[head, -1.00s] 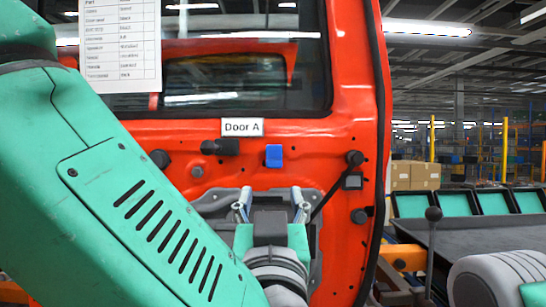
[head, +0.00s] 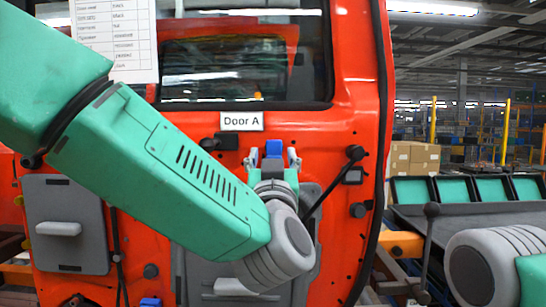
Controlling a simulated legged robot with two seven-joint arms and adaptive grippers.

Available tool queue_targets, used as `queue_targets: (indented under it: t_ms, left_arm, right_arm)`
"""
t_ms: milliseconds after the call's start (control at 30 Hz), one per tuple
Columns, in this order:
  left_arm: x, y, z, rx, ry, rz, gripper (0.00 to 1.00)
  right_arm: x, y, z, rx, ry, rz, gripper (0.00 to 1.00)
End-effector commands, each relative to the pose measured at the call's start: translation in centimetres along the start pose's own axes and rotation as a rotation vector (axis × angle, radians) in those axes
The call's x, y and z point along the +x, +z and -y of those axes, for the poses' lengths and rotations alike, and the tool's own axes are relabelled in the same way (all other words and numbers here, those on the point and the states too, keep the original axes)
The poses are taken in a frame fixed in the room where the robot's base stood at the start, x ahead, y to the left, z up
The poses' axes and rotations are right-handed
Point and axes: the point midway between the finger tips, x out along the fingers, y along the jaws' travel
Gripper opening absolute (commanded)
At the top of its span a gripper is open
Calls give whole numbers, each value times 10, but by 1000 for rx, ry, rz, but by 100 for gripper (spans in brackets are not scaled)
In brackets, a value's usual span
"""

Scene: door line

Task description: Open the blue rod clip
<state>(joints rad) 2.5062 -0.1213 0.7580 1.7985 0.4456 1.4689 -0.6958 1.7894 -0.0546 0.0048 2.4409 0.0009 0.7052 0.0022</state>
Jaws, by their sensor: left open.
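The blue rod clip (head: 274,148) sits on the red door (head: 345,90), just below the "Door A" label (head: 241,122). My left gripper (head: 273,157) is open, its two fingers pointing up with one on each side of the clip's lower area. Whether the fingers touch the clip cannot be told. My left arm crosses the door from the upper left and hides part of it. A second blue piece (head: 150,302) shows at the bottom edge of the view. Only an arm part of mine shows at the lower right; my right gripper is not in view.
A black handle-like part (head: 220,143) is left of the clip, and a black rod runs down from a knob (head: 355,153) at right. A grey panel (head: 66,215) is on the door's left. Bins (head: 450,190) and boxes (head: 413,165) stand to the right.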

Motion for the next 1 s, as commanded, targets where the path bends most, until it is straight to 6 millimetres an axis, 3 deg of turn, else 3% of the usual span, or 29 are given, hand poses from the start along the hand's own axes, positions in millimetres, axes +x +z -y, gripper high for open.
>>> queue_targets:
  t_ms: [67,100,200,233,667,1000]
  left_arm:
    - [0,0,-1,0,1,0,47]
    - [0,0,-1,0,1,0,40]
    - [0,0,-1,0,1,0,4]
    - [0,0,-1,0,1,0,0]
    - [0,-5,-1,-2,2,59,0]
    - [1,-18,-1,-5,2,305,0]
  right_arm:
    - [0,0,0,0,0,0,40]
    - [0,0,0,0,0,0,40]
    - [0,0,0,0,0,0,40]
    - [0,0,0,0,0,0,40]
    - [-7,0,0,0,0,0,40]
    - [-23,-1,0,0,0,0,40]
